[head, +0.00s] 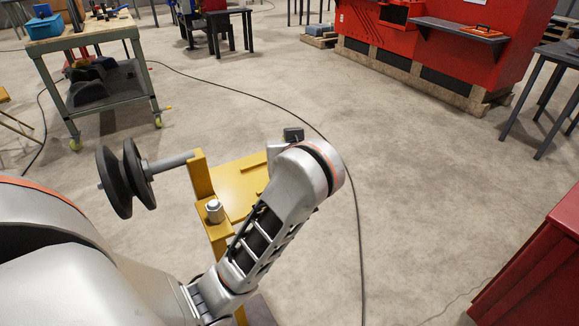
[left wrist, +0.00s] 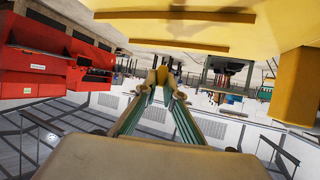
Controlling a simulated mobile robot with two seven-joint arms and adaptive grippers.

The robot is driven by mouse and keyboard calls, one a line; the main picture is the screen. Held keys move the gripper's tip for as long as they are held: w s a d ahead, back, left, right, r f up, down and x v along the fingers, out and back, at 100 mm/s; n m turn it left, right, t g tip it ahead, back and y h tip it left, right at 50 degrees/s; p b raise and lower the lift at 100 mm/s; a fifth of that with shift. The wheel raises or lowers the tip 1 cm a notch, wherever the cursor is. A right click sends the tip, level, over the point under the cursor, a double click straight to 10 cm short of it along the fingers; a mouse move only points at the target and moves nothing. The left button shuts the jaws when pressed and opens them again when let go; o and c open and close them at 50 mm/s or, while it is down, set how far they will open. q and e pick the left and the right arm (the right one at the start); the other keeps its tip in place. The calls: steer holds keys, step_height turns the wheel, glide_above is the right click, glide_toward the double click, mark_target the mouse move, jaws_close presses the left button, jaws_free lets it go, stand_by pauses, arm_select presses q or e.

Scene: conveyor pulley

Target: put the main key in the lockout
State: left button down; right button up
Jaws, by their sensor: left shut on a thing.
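In the head view my left arm comes in from the left and bends over a yellow metal frame (head: 240,188). The arm hides my left gripper there. In the left wrist view my left gripper (left wrist: 160,82) has its two green-sided fingers drawn together at the tips. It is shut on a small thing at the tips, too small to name. I cannot make out the main key or the lockout in either view. Yellow metal (left wrist: 190,32) fills the top of the left wrist view, close by. My right gripper is in neither view.
A black pulley (head: 125,178) on a grey shaft stands out left of the yellow frame. A wheeled workbench (head: 105,38) is at the upper left and a red machine (head: 440,40) at the back. A red cabinet (head: 540,265) stands at lower right. Black cable (head: 352,190) crosses open floor.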

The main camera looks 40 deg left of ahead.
arm_select(q)
steer(key=shift+f+b, duration=0.5)
steer(key=shift+f, duration=2.2)
steer(key=shift+f+b, duration=0.3)
steer(key=c, duration=2.5)
jaws_free()
steer(key=o, duration=0.3)
steer(key=shift+o, duration=0.2)
steer(key=shift+r, duration=0.1)
